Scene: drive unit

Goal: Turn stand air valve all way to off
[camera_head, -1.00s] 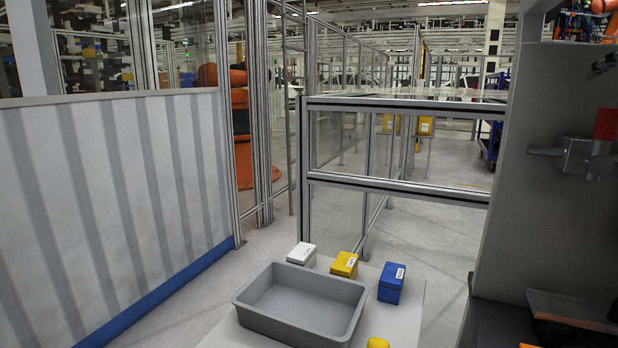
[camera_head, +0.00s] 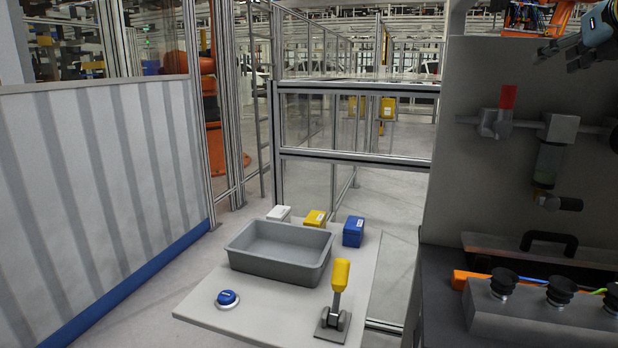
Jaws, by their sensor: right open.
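The stand air valve (camera_head: 494,122) sits on a horizontal pipe on the grey panel at the right. Its red handle (camera_head: 507,97) points up, across the pipe. My right gripper (camera_head: 556,60) is in the top right corner, above and to the right of the valve and apart from it. It is open, and nothing shows between its fingers. My left gripper is not in view.
A filter unit (camera_head: 551,150) hangs on the pipe right of the valve. Below it stands a grey block with black knobs (camera_head: 560,290). A table (camera_head: 200,305) bears a grey bin (camera_head: 285,270), small boxes, a blue button (camera_head: 228,299) and a yellow-handled lever (camera_head: 340,275).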

